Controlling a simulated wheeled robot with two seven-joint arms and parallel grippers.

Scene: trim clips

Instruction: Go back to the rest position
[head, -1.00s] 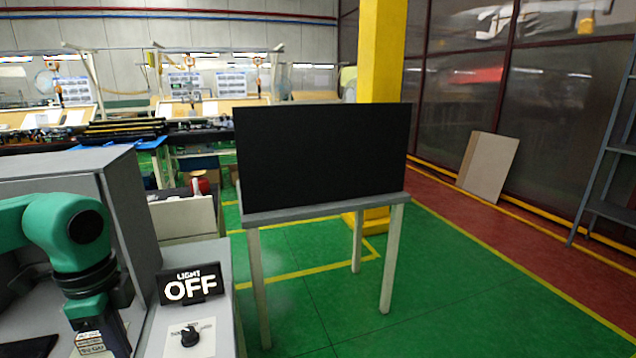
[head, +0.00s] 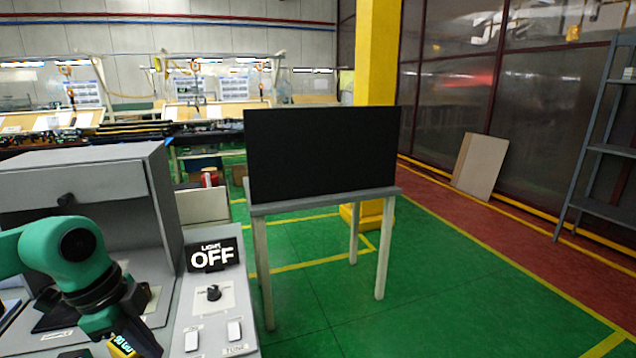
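My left arm, teal and black, comes in from the left in the head view. It hangs in front of the grey cabinet on the bench, and my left gripper (head: 135,345) is at the bottom edge. Its fingers are cut off by the frame, so I cannot see whether it is open or holds anything. My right arm and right gripper are out of view.
The bench (head: 222,318) carries a black "LIGHT OFF" sign (head: 211,256), a black knob (head: 213,293) and two white switches. The grey cabinet (head: 85,175) stands behind my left arm. A dark screen (head: 322,155) stands on a table (head: 325,200). Green floor right is clear.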

